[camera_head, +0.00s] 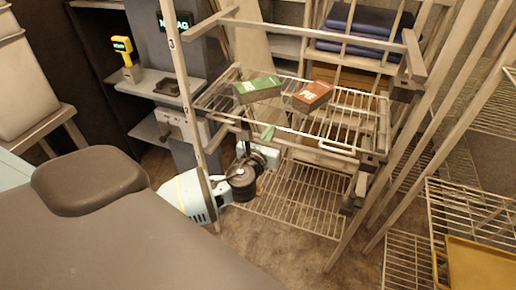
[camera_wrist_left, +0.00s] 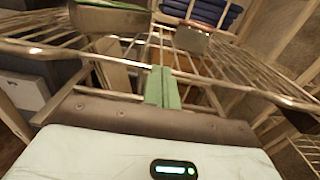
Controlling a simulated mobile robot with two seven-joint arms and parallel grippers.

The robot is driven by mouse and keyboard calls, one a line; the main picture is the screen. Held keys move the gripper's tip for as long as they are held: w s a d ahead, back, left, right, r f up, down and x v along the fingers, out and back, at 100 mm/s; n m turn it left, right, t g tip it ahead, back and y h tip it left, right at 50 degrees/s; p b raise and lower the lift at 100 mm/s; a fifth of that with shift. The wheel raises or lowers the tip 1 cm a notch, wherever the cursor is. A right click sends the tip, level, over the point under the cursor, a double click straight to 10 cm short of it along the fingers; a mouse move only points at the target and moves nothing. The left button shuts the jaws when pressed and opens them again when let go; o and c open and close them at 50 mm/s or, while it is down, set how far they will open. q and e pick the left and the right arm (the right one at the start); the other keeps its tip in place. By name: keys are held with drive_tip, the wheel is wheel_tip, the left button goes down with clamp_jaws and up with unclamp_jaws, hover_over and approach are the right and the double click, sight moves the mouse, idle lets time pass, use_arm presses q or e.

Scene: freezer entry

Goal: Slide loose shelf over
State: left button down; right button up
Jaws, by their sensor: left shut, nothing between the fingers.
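The loose wire shelf (camera_head: 345,127) sits in the upright rack, with a green box (camera_head: 257,89) and a red-brown box (camera_head: 312,95) on it. It also shows in the left wrist view (camera_wrist_left: 262,88), where the boxes' undersides are partly visible near the top. My left gripper (camera_head: 268,133) is at the shelf's front left edge. Its green fingers (camera_wrist_left: 162,86) are shut together with nothing between them, close below the shelf wires. I cannot tell whether they touch the wires. My right gripper is not in view.
A lower wire shelf (camera_head: 290,200) lies below in the rack. The rack's slanted posts (camera_head: 182,80) stand around my left arm. A yellow scanner (camera_head: 125,50) stands on a side ledge at left. Folded blue cloths (camera_head: 365,22) lie behind. A yellow tray (camera_head: 480,265) is at lower right.

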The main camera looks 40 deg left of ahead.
sight(275, 124)
use_arm(q)
drive_tip(key=x, duration=0.4)
drive_tip(key=shift+w+r, duration=0.1)
drive_tip(key=shift+w, duration=0.3)
drive_tip(key=shift+s, duration=0.15)
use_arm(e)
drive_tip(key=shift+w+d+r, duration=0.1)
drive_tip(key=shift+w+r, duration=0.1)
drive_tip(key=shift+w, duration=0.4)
